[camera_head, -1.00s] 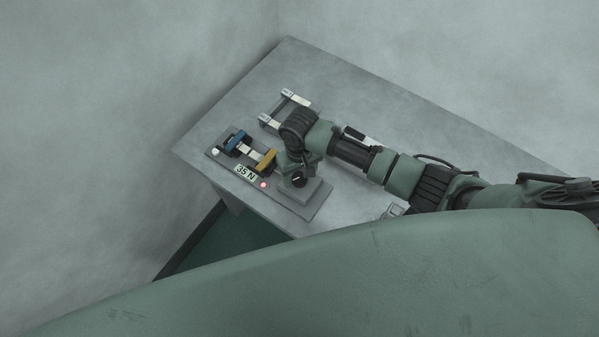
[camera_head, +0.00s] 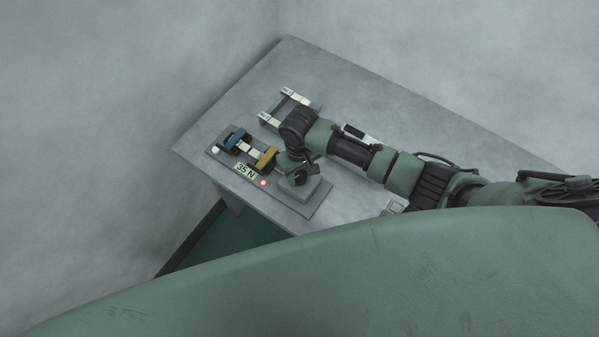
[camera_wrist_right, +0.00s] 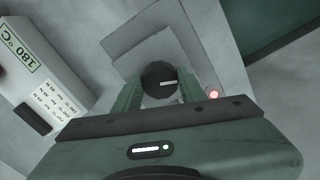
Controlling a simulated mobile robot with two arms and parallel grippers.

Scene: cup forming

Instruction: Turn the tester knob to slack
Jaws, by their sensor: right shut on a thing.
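The tester (camera_head: 322,205) is a grey plate near the table's front edge. It carries a blue clamp (camera_head: 235,138), a yellow clamp (camera_head: 266,158) with a pale strip (camera_head: 246,148) between them, a display (camera_head: 245,170) reading 35 N and a lit red lamp (camera_head: 263,183). The dark round tester knob (camera_wrist_right: 158,78) has a white pointer line, pointing right in the right wrist view. My right gripper (camera_wrist_right: 160,92) is shut on the knob, a finger on each side; in the head view my wrist (camera_head: 297,160) partly hides it. My left gripper is not in view.
A small rack (camera_head: 288,105) with white labelled pieces stands behind the tester. A device with a 180 °C display (camera_wrist_right: 17,45) is at the left of the wrist view. A white button (camera_head: 215,149) is on the tester's left end. The table's back (camera_head: 300,65) is clear.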

